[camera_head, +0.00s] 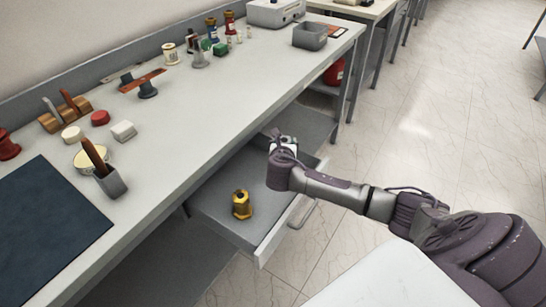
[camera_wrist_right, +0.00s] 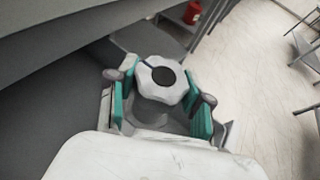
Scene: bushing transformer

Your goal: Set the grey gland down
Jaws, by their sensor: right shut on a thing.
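The grey gland (camera_wrist_right: 162,82) has a pale lobed top with a dark round opening. It sits between the teal pads of my right gripper (camera_wrist_right: 160,100) in the right wrist view, and the gripper is shut on it. In the head view my right gripper (camera_head: 283,142) is at the far end of the open drawer (camera_head: 215,217), low beside the workbench. The gland is mostly hidden by the gripper there, and I cannot tell whether it touches the drawer floor. My left gripper is not in view.
A yellow gland-like part (camera_head: 241,204) stands in the drawer, nearer me. The workbench (camera_head: 200,120) above carries a dark mat (camera_head: 48,230), a pen cup (camera_head: 110,182), a grey bin (camera_head: 310,36) and several small parts. The drawer floor around the yellow part is bare.

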